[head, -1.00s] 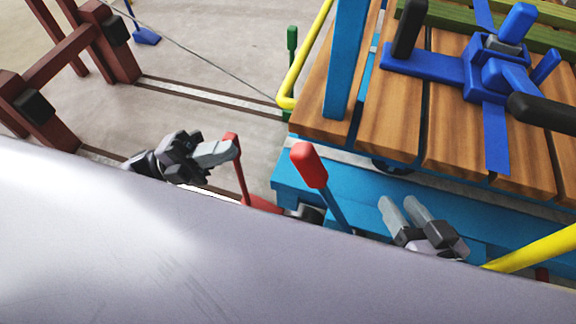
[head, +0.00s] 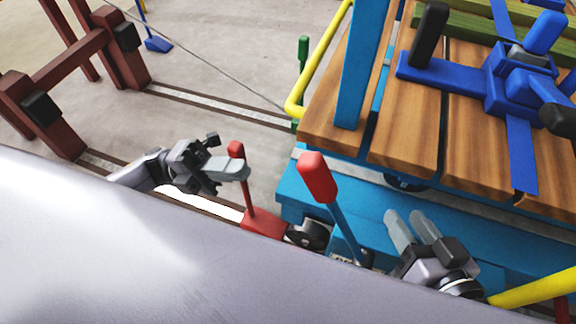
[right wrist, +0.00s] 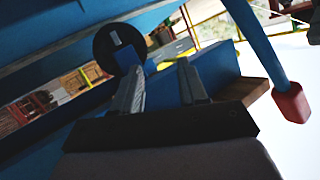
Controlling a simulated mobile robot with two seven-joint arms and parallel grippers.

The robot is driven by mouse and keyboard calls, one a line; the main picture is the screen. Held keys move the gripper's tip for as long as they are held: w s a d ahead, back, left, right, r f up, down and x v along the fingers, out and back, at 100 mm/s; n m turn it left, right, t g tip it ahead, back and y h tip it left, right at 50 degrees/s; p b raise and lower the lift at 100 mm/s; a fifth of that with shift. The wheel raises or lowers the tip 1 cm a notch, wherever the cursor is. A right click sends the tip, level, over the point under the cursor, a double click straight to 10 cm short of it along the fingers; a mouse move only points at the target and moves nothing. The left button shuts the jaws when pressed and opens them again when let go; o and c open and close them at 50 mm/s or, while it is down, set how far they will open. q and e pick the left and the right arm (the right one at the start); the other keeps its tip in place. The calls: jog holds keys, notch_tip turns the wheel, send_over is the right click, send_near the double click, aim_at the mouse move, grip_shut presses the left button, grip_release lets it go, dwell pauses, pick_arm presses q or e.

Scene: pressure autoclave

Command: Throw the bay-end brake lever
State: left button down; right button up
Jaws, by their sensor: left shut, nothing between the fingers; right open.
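A red lever (head: 247,196) with a red grip stands on a red base by the floor rail. A second lever, a blue bar with a red grip (head: 317,178), stands on the blue cart frame; its grip also shows in the right wrist view (right wrist: 291,103). Which one is the bay-end brake lever is not marked. My left gripper (head: 247,171) is shut and empty, its fingertips crossing in front of the red lever just below its grip; contact cannot be told. My right gripper (head: 405,222) is open and empty, right of the blue lever; its fingers show in the right wrist view (right wrist: 160,78).
A blue cart (head: 300,190) with a wooden slat deck (head: 400,120) fills the right side. A yellow rail (head: 320,60) and a green lever (head: 303,52) stand behind. A large grey curved surface (head: 150,250) covers the foreground. Dark red buffer posts (head: 40,115) stand left.

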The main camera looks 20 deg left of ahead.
pick_arm(q)
send_near(330, 172)
jog(key=x, duration=0.4)
pick_arm(e)
jog(key=shift+d+r+b, duration=0.15)
jog(key=shift+d+b, duration=0.05)
jog(key=shift+b, duration=0.15)
pick_arm(q)
jog(key=shift+f, duration=0.15)
jog(key=shift+y, duration=0.7)
jog(key=d+r+p, duration=0.1)
jog(key=p, duration=0.1)
jog(key=d+r+p, duration=0.1)
jog(key=d+p, duration=0.1)
jog(key=d+r+p, duration=0.1)
jog(key=d+p, duration=0.1)
jog(key=shift+s+r, duration=0.1)
jog(key=shift+r, duration=0.05)
jog(key=shift+d, duration=0.55)
pick_arm(e)
jog(key=shift+s+d+r+g+h, duration=0.2)
jog(key=shift+d+h, duration=0.1)
jog(key=shift+h, duration=0.1)
jog(key=shift+s+d+r+g+h, duration=0.1)
jog(key=shift+d+g+h, duration=0.1)
jog(key=shift+d+h, duration=0.15)
